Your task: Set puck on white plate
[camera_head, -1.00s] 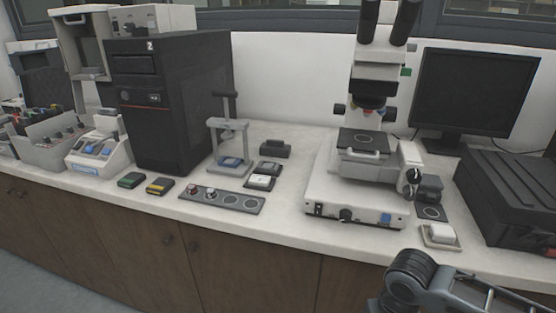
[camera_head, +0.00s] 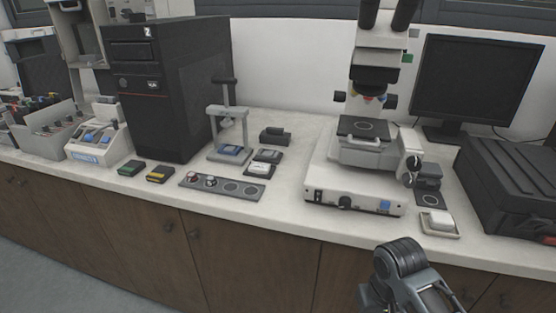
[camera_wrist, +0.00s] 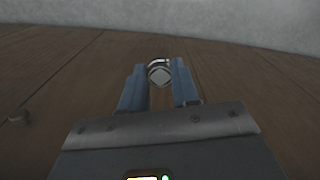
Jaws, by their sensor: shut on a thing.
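In the wrist view my gripper (camera_wrist: 160,85) is shut on a round silver puck (camera_wrist: 160,73) with a pale diamond shape on its face. The puck sits between the blue fingertips, with the wooden cabinet front behind it. In the head view only part of my arm shows at the bottom right, and the fingertips and puck are out of sight. A small plate with a pale top (camera_head: 262,168), seemingly the white plate, lies on the counter right of the hand press (camera_head: 229,135), well away from my arm. A similar plate (camera_head: 269,155) lies just behind it.
A grey strip (camera_head: 240,189) with round spots holds two small pucks at its left. Green (camera_head: 131,168) and yellow-marked (camera_head: 160,174) plates lie left of it. The microscope (camera_head: 355,185) stands right of the press. A white block in a tray (camera_head: 438,222) is near the counter edge.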

